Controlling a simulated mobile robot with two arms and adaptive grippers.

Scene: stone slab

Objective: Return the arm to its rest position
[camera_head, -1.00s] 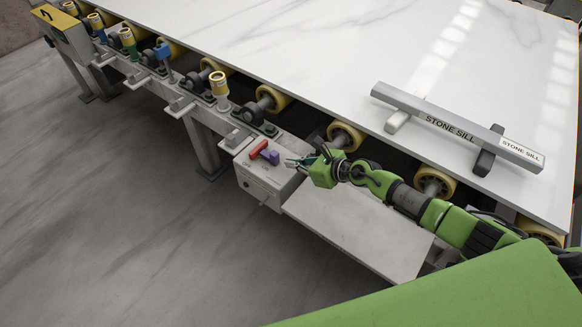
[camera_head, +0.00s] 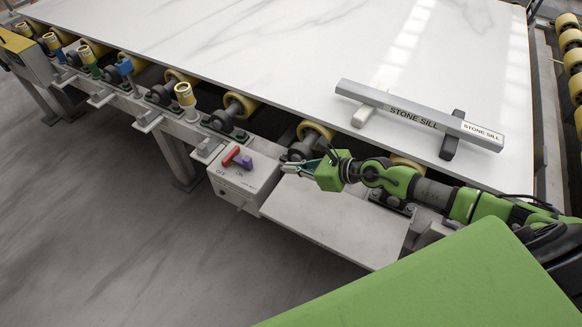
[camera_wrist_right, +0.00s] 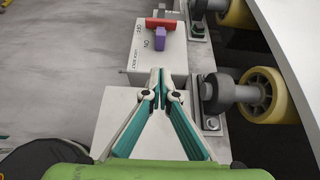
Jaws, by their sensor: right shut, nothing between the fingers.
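My right gripper (camera_head: 290,168) is shut and empty, above the grey shelf (camera_head: 325,222) at the conveyor's side, just right of the switch box. In the right wrist view its fingertips (camera_wrist_right: 158,75) meet in front of the box. My right arm, green and black, reaches in from the right edge of the head view. The switch box (camera_head: 225,188) carries a red and purple lever; the red part (camera_head: 231,155) and the purple part (camera_head: 243,162) also show in the wrist view (camera_wrist_right: 160,40). The gripper is apart from the lever. My left gripper is not in view.
A large white stone slab (camera_head: 270,50) lies on yellow rollers (camera_head: 240,105). A grey bar marked STONE SILL (camera_head: 365,94) rests on two supports on the slab. The floor (camera_head: 110,230) at the left is clear.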

